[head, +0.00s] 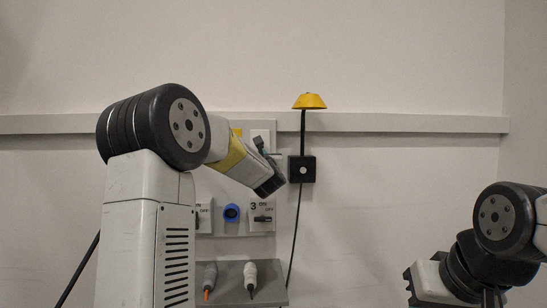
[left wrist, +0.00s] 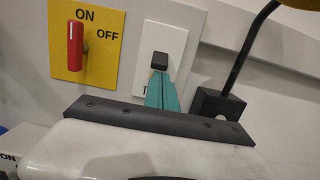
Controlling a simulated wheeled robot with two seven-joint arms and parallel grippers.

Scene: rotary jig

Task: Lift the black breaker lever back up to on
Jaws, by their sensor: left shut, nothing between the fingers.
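In the left wrist view a small black lever (left wrist: 160,60) sits on a white plate (left wrist: 178,42) on the wall panel. My left gripper (left wrist: 160,76) is shut, with nothing between its teal fingers. Their tips are just below the black lever and overlap its lower edge in the picture; I cannot tell whether they touch.
A red lever (left wrist: 75,45) on a yellow plate is left of the white plate. A black box (head: 302,178) with a cable and yellow lamp (head: 310,101) is close on the right. Below are a blue socket (head: 232,212), a switch marked 3 (head: 262,218) and a grey shelf (head: 268,290).

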